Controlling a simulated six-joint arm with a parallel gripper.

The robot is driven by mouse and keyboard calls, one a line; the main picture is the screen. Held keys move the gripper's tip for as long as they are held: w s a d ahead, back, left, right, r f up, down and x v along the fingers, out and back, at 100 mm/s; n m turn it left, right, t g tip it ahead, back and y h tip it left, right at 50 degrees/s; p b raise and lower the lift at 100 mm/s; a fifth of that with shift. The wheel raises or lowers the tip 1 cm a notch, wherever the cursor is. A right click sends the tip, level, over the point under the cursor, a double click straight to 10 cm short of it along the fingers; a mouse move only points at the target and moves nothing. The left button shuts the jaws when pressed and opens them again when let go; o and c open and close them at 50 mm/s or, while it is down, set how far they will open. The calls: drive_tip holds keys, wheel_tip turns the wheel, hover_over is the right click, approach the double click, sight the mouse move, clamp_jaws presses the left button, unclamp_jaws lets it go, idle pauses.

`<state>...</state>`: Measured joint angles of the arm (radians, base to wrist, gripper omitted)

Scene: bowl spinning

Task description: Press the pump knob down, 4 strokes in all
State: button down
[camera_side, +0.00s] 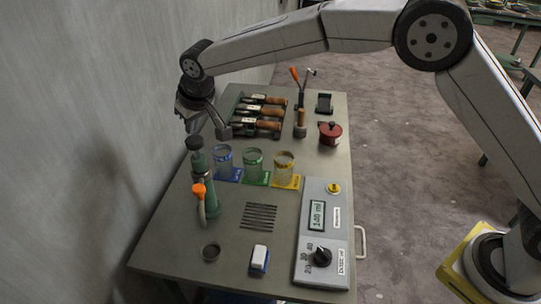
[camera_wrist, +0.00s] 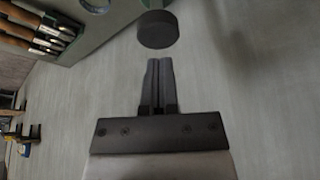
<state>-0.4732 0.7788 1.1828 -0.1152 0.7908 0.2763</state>
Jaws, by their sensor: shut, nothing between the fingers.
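The pump (camera_side: 205,188) is a green upright body with an orange-tipped lever on its front, at the left of the bench in the side view. Its dark round knob (camera_side: 194,143) sits on top, and it also shows in the wrist view (camera_wrist: 158,31), just beyond my fingertips. My gripper (camera_side: 190,126) points down close above the knob. In the wrist view my gripper (camera_wrist: 158,64) has its two fingers together and empty. A small gap shows between fingertips and knob there; whether they touch is unclear in the side view.
Three glass jars stand on blue, green and yellow mats (camera_side: 285,182) right of the pump. Behind are a rack of wooden-handled tools (camera_side: 262,115) and a red pot (camera_side: 330,133). A control box (camera_side: 322,235) reads about 140 ml. The wall is close on the left.

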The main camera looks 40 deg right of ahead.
sight(195, 140)
drive_tip(key=shift+f, duration=2.25)
drive_tip(key=shift+r, duration=2.25)
drive_tip(key=shift+f, duration=2.4)
drive_tip(key=shift+r, duration=2.4)
